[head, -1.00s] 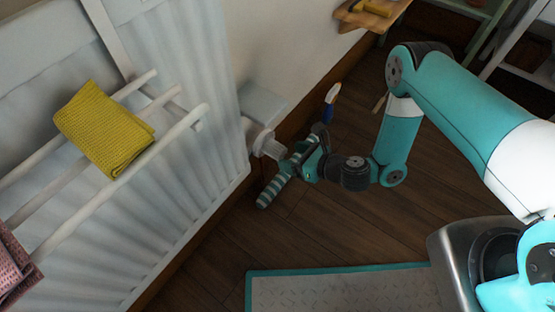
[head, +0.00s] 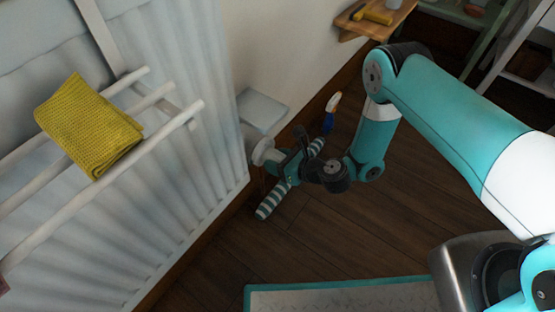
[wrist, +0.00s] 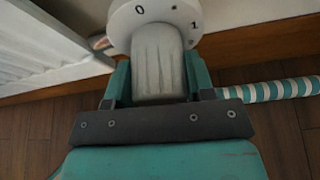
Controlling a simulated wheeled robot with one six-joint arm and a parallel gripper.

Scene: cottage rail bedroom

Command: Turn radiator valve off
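The radiator valve is a pale knob with a round white collar at the radiator's lower right corner. In the head view its collar (head: 262,150) shows, and my gripper (head: 276,163) partly hides the knob. In the wrist view the ribbed grey knob (wrist: 158,65) stands between my two fingers (wrist: 159,80), one on each side. The collar (wrist: 160,20) carries the figures 0 at upper left and 1 at right. The knob nearly fills the space between the fingers. I cannot tell whether they press on it.
The white radiator (head: 175,130) with a rail and a yellow cloth (head: 88,125) is at left. A blue-and-white item (head: 331,110) is near the skirting. A wooden shelf (head: 352,27) is above. The dark floor (head: 330,235) in front is clear.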

